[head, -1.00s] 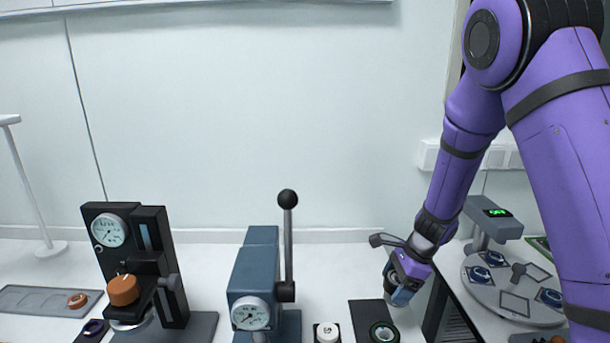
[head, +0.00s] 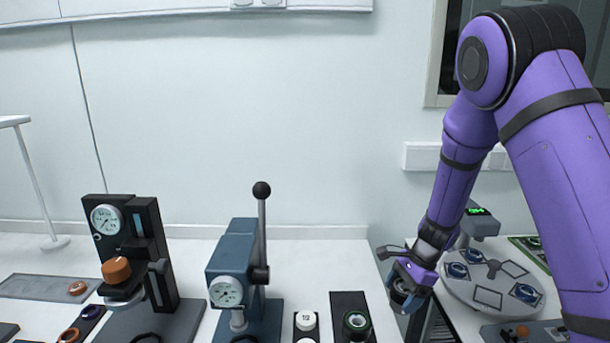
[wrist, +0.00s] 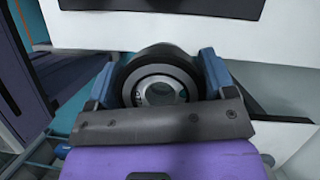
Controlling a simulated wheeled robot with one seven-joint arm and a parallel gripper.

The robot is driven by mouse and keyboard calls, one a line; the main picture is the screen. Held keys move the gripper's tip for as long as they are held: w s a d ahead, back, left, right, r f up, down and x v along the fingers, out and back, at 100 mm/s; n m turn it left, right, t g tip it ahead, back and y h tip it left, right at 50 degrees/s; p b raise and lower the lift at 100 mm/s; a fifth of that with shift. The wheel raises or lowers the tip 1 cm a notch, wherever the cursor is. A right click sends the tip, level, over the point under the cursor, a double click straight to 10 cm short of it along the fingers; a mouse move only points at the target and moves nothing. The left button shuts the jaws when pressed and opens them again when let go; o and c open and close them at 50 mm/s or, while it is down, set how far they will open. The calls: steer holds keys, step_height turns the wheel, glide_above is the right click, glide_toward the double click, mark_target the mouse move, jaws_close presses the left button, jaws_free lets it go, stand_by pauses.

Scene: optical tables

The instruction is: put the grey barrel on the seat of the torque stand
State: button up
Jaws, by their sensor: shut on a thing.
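My gripper (head: 403,297) is shut on the grey barrel (wrist: 160,70), a short dark cylinder with a silver ring around its open bore. In the wrist view the bore faces the camera, between the two blue fingers. In the head view the barrel (head: 401,286) is small and partly hidden by the fingers. It is held off the right end of the white bench, near the gap to the round plate. A black stand with a dial (head: 106,219) and an orange knob (head: 116,270) is at left; I cannot tell for certain that it is the torque stand. Its lower part is partly hidden.
A blue press (head: 231,262) with an upright lever (head: 262,225) stands mid-bench. A black plate with a green-ringed cylinder (head: 356,322) and a white-capped piece (head: 305,321) are right of it. A round plate (head: 488,300) with several blue pieces is at right. A grey tray (head: 40,288) lies far left.

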steer(key=shift+w+d+f+n+g, duration=0.2)
steer(key=shift+f+n, duration=0.1)
steer(key=shift+n, duration=0.2)
steer(key=shift+w+d+f+n+g, duration=0.15)
steer(key=shift+w+f+n+g, duration=0.1)
steer(key=shift+n, duration=0.25)
steer(key=w+d+f+n+g+h, duration=0.2)
steer(key=d+f+n, duration=0.4)
steer(key=n, duration=0.7)
steer(key=shift+w+d+f+h, duration=0.15)
steer(key=shift+w+f+h, duration=0.1)
steer(key=shift+w+h, duration=0.7)
steer(key=shift+s+g, duration=0.25)
